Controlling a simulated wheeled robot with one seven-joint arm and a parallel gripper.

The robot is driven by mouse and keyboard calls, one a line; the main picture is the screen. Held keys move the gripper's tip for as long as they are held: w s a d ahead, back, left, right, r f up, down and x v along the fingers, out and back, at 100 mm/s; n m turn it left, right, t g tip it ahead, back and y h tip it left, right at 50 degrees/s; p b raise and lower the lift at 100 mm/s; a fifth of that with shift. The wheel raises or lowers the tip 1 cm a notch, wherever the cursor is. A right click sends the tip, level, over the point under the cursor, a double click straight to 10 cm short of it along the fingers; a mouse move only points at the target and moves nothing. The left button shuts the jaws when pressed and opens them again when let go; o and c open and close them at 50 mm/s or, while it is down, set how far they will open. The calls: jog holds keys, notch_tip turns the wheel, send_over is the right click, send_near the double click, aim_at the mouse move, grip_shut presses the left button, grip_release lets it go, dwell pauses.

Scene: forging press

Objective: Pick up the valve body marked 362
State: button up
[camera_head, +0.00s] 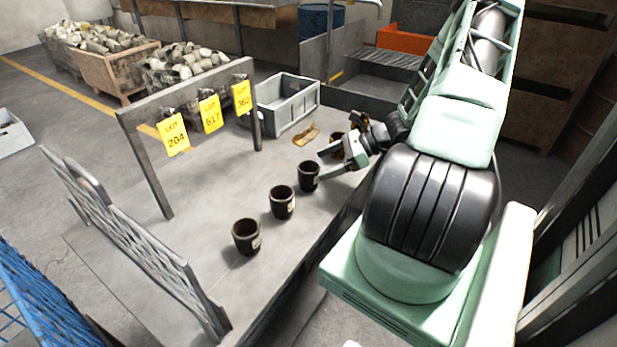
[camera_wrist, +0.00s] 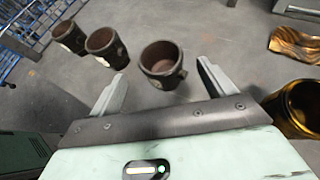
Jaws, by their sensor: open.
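Three dark, cup-shaped valve bodies stand upright in a row on the grey table: a near one (camera_head: 246,237), a middle one (camera_head: 282,203) and a far one (camera_head: 308,177). Each has a pale label, too small to read, so I cannot tell which is marked 362. My gripper (camera_head: 323,165) is open and empty, close to the far valve body. In the wrist view that valve body (camera_wrist: 162,66) lies ahead, between the lines of the two fingers; contact is not visible. The other two (camera_wrist: 106,47) (camera_wrist: 68,37) stand to its left.
A brass-coloured cup (camera_wrist: 293,108) stands right of my gripper, with a brass piece (camera_head: 306,135) beyond. A frame carries yellow tags reading LOT 204 (camera_head: 174,135), 617 (camera_head: 210,114) and 362 (camera_head: 242,97). A grey bin (camera_head: 286,103) stands behind. A mesh rack (camera_head: 130,235) borders the left.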

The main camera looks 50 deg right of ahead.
aim_at(310, 176)
jog(key=p+x, duration=0.1)
jog(key=x, duration=0.6)
jog(key=shift+w, duration=0.2)
jog(key=c, duration=1.3)
jog(key=shift+r, duration=0.1)
jog(key=shift+c, duration=0.2)
